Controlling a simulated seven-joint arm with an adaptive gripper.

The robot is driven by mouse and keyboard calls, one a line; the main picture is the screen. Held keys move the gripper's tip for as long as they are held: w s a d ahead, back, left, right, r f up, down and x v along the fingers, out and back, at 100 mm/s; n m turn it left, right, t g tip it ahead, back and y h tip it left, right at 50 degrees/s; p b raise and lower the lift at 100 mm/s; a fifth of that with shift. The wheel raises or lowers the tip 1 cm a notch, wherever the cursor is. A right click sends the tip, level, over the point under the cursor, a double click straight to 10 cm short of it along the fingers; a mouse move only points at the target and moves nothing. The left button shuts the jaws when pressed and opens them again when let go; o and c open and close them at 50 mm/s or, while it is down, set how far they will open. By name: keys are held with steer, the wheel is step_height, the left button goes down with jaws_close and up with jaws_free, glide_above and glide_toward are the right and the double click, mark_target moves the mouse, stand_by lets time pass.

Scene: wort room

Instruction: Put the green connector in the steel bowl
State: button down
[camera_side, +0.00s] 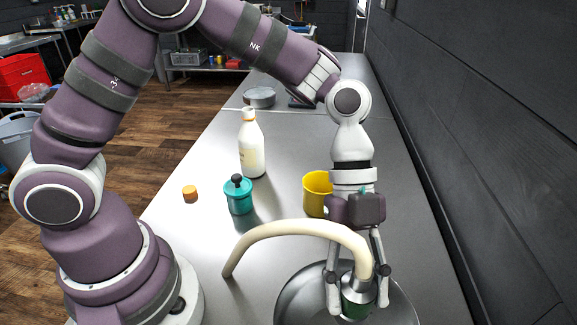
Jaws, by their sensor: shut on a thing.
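The steel bowl (293,299) stands at the front of the metal counter, cut off by the bottom edge of the picture. My gripper (357,298) points down over the bowl, with a finger on either side of the green connector (356,309). It is shut on the connector. A cream hose (290,228) runs from the connector's metal collar, arcs up and over the bowl's rim to the left, and its other end comes down near the counter. I cannot tell whether the connector touches the bowl's bottom.
A yellow mug (315,194) stands just behind my gripper. A teal lidded jar (239,196), a white bottle (251,148) and a small orange cap (190,193) stand to the left. A round metal pan (259,97) is farther back. A dark wall (490,150) borders the right.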

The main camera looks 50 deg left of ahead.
mark_target(345, 324)
step_height(345, 324, down, 8)
steer(key=shift+f, duration=0.25)
steer(key=c, duration=0.6)
jaws_free()
steer(key=shift+f, duration=0.1)
steer(key=shift+c, duration=0.2)
steer(key=w+a+r+n+t+y, duration=0.1)
steer(key=a+r+n+t, duration=0.1)
steer(key=a+r+n, duration=0.5)
steer(key=w+a+r+n+t+y, duration=0.1)
steer(key=a+r+n+t, duration=0.25)
steer(key=r, duration=0.55)
steer(key=s+a+r+n+t+y, duration=0.1)
steer(key=s+a+n+t+y, duration=0.2)
steer(key=a+n, duration=0.6)
steer(key=s+n, duration=0.2)
steer(key=n, duration=0.2)
steer(key=shift+s+a+r+n+y, duration=0.15)
steer(key=shift+a+r+n+y, duration=0.1)
steer(key=shift+r+n+y, duration=0.1)
